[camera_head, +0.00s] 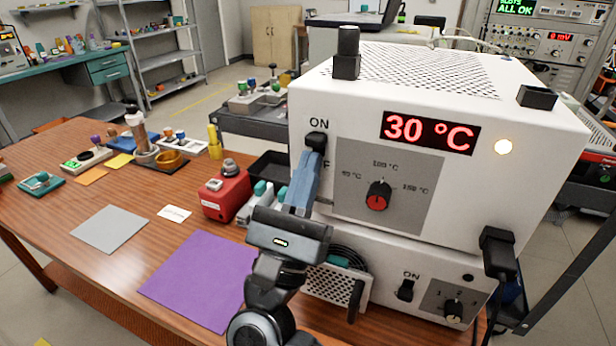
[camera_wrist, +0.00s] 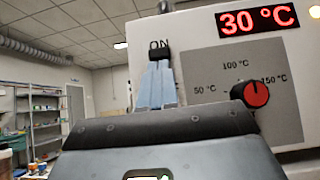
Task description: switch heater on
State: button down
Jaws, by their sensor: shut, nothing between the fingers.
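The heater (camera_head: 480,190) is a white box with a red display (camera_head: 430,132) reading 30 °C and a lit yellowish lamp (camera_head: 503,146). Its black switch (camera_head: 316,141) sits under the "ON" label on the front left. A red and black dial (camera_head: 378,195) is on its grey panel, and the dial also shows in the wrist view (camera_wrist: 256,94). My gripper (camera_head: 313,160) is shut and empty, its blue fingertips at the switch and hiding its lower part. In the wrist view, the fingertips (camera_wrist: 156,70) are just under the black switch (camera_wrist: 159,53); I cannot tell whether they touch.
A second white device (camera_head: 420,270) with its own ON switch (camera_head: 405,290) and dial stands under the heater. A red block-like device (camera_head: 224,195) is left of my gripper. A purple mat (camera_head: 200,275) and grey mat (camera_head: 110,229) lie flat on the wooden table.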

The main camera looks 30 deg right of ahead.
jog(key=w+d+f+b+v, duration=0.1)
jog(key=b+v, duration=0.5)
jog(key=v, duration=0.6)
jog(key=shift+f, duration=0.6)
jog(key=shift+s+d, duration=0.1)
